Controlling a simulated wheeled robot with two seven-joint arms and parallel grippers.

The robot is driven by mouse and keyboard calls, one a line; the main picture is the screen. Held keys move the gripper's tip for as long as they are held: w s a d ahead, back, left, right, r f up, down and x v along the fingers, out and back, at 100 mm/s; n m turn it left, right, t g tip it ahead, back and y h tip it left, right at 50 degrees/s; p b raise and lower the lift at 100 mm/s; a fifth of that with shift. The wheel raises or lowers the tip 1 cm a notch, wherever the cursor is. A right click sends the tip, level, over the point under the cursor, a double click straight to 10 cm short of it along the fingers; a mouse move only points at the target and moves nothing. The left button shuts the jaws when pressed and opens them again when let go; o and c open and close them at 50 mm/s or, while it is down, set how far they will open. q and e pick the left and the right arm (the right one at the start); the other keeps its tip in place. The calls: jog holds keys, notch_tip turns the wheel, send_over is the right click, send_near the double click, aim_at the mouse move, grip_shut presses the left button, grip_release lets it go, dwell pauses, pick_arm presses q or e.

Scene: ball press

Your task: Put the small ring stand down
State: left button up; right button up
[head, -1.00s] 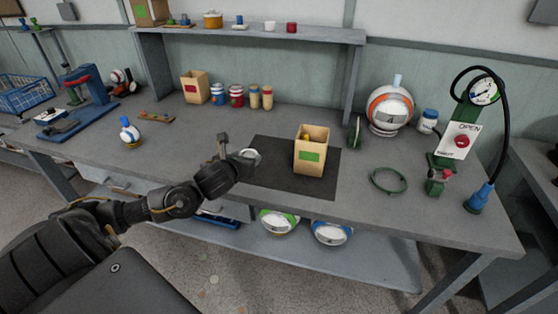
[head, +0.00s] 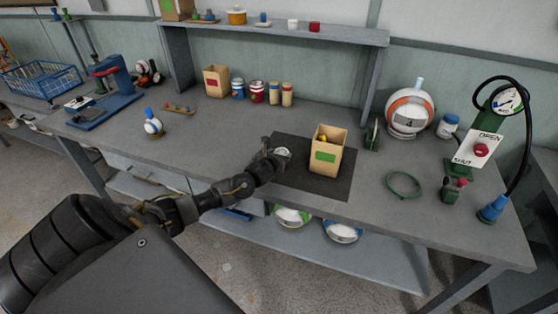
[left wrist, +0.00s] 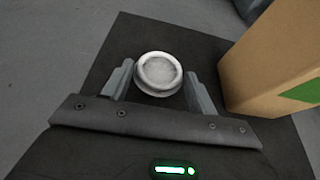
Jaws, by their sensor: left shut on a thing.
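The small ring stand (left wrist: 158,72) is a white, round piece with a raised rim. In the left wrist view it sits between the two fingers of my left gripper (left wrist: 159,88), which is shut on it. In the head view the stand (head: 282,152) is a small pale spot at the tip of my left gripper (head: 274,153), over the left part of the dark mat (head: 330,190). I cannot tell whether its underside touches the mat. My right gripper is not in view.
A cardboard box (head: 326,157) with a green label stands on the mat, close right of the gripper; it also shows in the left wrist view (left wrist: 262,70). A green ring (head: 404,185) and a gauge post (head: 482,140) are further right.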

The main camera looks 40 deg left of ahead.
pick_arm(q)
notch_tip(320, 180, down, 2)
jog(key=shift+f, duration=0.2)
jog(key=shift+s+f, duration=0.1)
jog(key=o, duration=1.1)
jog(key=shift+c, duration=0.2)
